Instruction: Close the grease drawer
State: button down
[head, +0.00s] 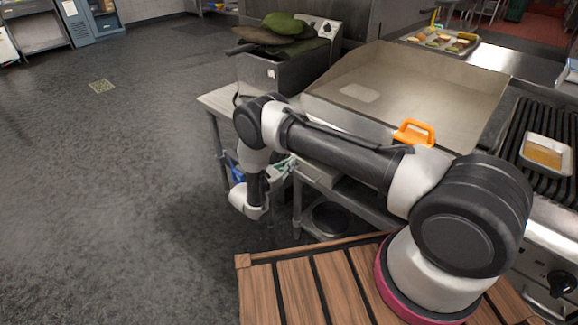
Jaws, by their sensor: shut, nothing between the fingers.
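The flat steel griddle (385,85) stands in the middle, with raised splash walls around its plate. A pale metal box front that looks like the grease drawer (318,173) shows below it, just under my forearm. My arm covers much of the griddle's front, so I cannot tell how far the drawer stands out. My gripper (284,168) is small and partly hidden beside the left end of this box. It looks shut and empty. I cannot tell whether it touches the drawer.
An orange-handled tool (414,132) stands at the griddle's front edge. A fryer (275,70) with dark green things on top is behind left. A ribbed grill (530,125) with a small tray (545,152) is right. Open floor (120,200) lies left.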

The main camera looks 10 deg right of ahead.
jog(key=shift+x, duration=2.55)
